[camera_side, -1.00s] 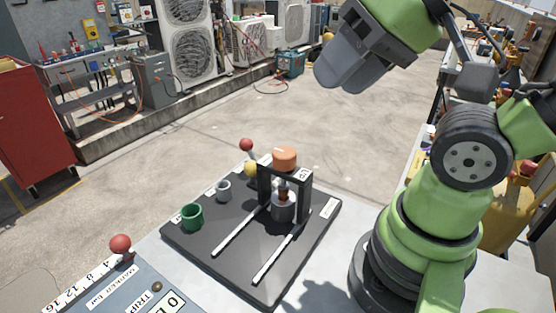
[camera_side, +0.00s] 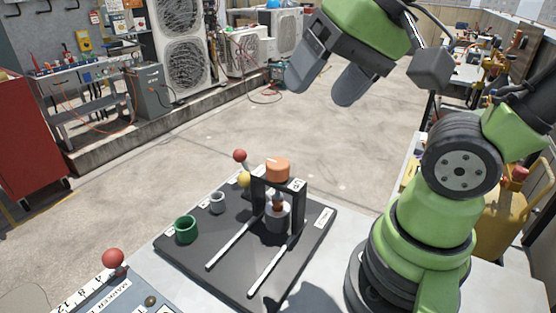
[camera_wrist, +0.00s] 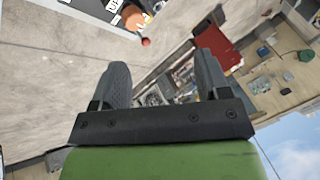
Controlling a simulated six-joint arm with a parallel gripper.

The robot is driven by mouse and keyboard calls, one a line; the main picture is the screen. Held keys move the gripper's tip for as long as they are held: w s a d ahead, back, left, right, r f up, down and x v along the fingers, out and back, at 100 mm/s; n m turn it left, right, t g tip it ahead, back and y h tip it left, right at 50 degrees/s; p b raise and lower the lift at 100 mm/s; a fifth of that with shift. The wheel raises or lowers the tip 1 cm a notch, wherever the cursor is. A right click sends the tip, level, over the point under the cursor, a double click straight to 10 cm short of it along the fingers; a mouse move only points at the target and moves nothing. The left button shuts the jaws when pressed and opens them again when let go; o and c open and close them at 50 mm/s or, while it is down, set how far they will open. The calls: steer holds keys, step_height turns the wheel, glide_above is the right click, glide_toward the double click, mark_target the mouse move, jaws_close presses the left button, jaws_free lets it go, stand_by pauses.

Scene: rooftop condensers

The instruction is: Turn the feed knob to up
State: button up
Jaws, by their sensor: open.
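An orange round knob (camera_side: 278,169) sits on top of a small black frame (camera_side: 301,205) on a dark board (camera_side: 222,276). No readable label names the feed knob, and I cannot tell its setting. A grey cylinder (camera_side: 277,217) stands under the frame. My gripper (camera_side: 322,88) is open and empty, high above and beyond the board, well apart from the knob. Its two spread fingers show in the wrist view (camera_wrist: 163,68).
The board carries a green cup (camera_side: 186,229), a grey cup (camera_side: 217,203), two pale rails, a red ball (camera_side: 239,155) and a yellow ball (camera_side: 244,180). A panel with a red ball knob (camera_side: 113,258) lies at lower left. The air around my gripper is clear.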

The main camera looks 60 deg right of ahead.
mark_target(278, 162)
steer(key=w+d+f+m+g, duration=0.1)
steer(key=w+f+m+g, duration=0.1)
steer(key=w+m, duration=0.1)
steer(key=w+d+f+m+g+h, duration=0.1)
steer(key=w+f+m+g, duration=0.1)
steer(key=m, duration=0.3)
steer(key=w+d+f+m+g, duration=0.1)
steer(key=w+f+m+g, duration=0.1)
steer(key=m, duration=0.3)
steer(key=shift+w+d+f+h, duration=0.1)
steer(key=shift+w+f+h, duration=0.1)
steer(key=shift+w, duration=0.2)
steer(key=shift+w+d+f+h, duration=0.1)
steer(key=shift+w+h, duration=0.1)
steer(key=shift+w, duration=0.2)
step_height(278, 162, down, 10)
steer(key=shift+r, duration=0.2)
steer(key=c, duration=0.9)
